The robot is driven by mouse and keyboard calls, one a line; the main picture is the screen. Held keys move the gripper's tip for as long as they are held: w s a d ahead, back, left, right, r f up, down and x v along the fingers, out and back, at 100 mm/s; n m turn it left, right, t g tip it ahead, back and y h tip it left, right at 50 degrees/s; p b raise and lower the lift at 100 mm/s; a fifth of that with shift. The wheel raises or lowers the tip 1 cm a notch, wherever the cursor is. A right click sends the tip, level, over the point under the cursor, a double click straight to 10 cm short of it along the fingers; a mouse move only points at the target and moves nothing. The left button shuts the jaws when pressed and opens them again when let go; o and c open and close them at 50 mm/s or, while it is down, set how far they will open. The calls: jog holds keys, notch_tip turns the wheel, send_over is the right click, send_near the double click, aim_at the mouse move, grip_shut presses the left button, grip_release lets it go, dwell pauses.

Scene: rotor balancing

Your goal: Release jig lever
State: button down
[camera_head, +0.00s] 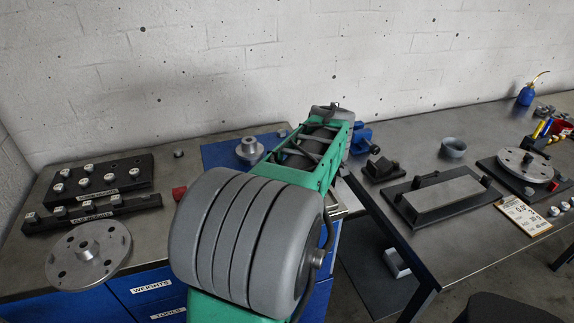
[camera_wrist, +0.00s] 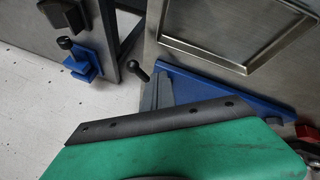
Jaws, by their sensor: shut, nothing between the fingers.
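A small lever with a black ball knob (camera_wrist: 138,70) shows in the wrist view. It is tilted and sits at the edge of the metal table. My gripper (camera_wrist: 158,82) appears as narrow grey fingers, shut and empty, just beside the lever; I cannot tell whether they touch it. My green and dark wrist housing hides what lies below. In the head view, my arm covers the middle, and both the fingers and the lever are hidden behind it. A blue mat (camera_head: 217,155) with a grey hub piece (camera_head: 249,150) lies left of my arm.
A blue clamp with a black knob (camera_wrist: 80,62) is at another table edge. The right table holds a black-framed plate (camera_head: 443,197) and a rotor disc (camera_head: 524,165). A gap separates the tables.

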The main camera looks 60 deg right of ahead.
jog(key=shift+s+d+n+t+y, duration=0.25)
jog(key=shift+d+n, duration=0.1)
jog(key=shift+n, duration=0.2)
jog(key=shift+s+d+n+t+y, duration=0.15)
jog(key=shift+d+n+t, duration=0.15)
jog(key=shift+n, duration=0.25)
jog(key=shift+d, duration=0.25)
jog(key=shift+s+d, duration=0.1)
jog(key=shift+d, duration=0.05)
jog(key=a+b, duration=0.2)
jog(key=a, duration=0.1)
jog(key=shift+s+r, duration=0.1)
jog(key=shift+r, duration=0.1)
jog(key=v, duration=1)
jog(key=shift+s+a+r+p, duration=0.25)
jog(key=shift+a+p, duration=0.05)
jog(key=shift+p, duration=0.05)
jog(key=shift+w, duration=0.1)
